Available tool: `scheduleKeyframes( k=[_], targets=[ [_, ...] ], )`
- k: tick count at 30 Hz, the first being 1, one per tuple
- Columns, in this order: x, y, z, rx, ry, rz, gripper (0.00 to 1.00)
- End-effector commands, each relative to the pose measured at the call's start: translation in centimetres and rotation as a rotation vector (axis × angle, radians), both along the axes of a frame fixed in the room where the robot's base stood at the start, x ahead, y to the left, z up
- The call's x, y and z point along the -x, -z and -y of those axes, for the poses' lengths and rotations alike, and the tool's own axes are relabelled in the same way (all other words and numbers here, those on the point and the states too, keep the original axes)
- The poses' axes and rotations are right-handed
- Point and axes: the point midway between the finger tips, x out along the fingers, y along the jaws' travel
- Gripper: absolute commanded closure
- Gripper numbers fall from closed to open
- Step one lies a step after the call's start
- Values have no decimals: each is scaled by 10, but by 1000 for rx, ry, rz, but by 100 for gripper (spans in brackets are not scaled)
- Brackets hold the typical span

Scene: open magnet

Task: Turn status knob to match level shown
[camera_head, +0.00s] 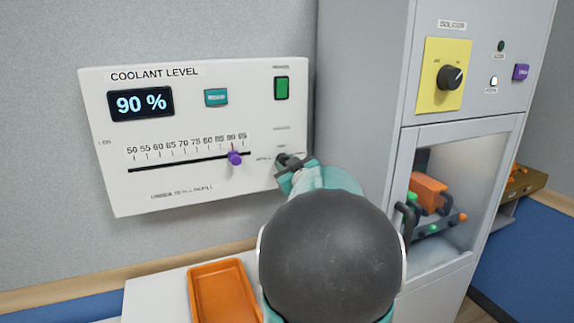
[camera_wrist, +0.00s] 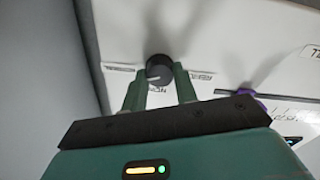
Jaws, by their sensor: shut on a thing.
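The coolant level panel (camera_head: 190,135) is a white box on the wall, and its display (camera_head: 140,104) reads 90 %. A purple slider (camera_head: 235,158) stands near the 90 mark on the scale; a purple piece also shows in the wrist view (camera_wrist: 244,93). The status knob (camera_wrist: 159,67) is small, round and black with a pale pointer line. My gripper (camera_wrist: 160,80) has its two green fingers on either side of this knob and is shut on it. In the head view, my gripper (camera_head: 290,165) is at the panel's lower right, and my arm hides much of that corner. The labels around the knob are too blurred to read.
A green switch (camera_head: 281,88) and a teal button (camera_head: 216,97) sit higher on the panel. A grey cabinet (camera_head: 365,95) with another black knob (camera_head: 449,77) on a yellow plate stands close on the right. An orange tray (camera_head: 195,295) lies below.

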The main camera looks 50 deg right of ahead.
Motion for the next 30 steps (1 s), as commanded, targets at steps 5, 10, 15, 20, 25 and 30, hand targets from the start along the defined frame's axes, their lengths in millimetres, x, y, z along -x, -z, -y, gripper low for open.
scheduleKeyframes(
  k=[5, 10, 15, 20, 25, 30],
  targets=[
    [1, 1, 0, -58, 2, 32, 94],
    [1, 2, 1, -84, 2, 46, 94],
    [1, 2, 0, -91, 2, 50, 94],
    [1, 2, 1, -91, 2, 50, 94],
    [1, 2, 0, -90, 2, 50, 54],
    [1, 1, 0, -89, 2, 51, 50]
  ],
)
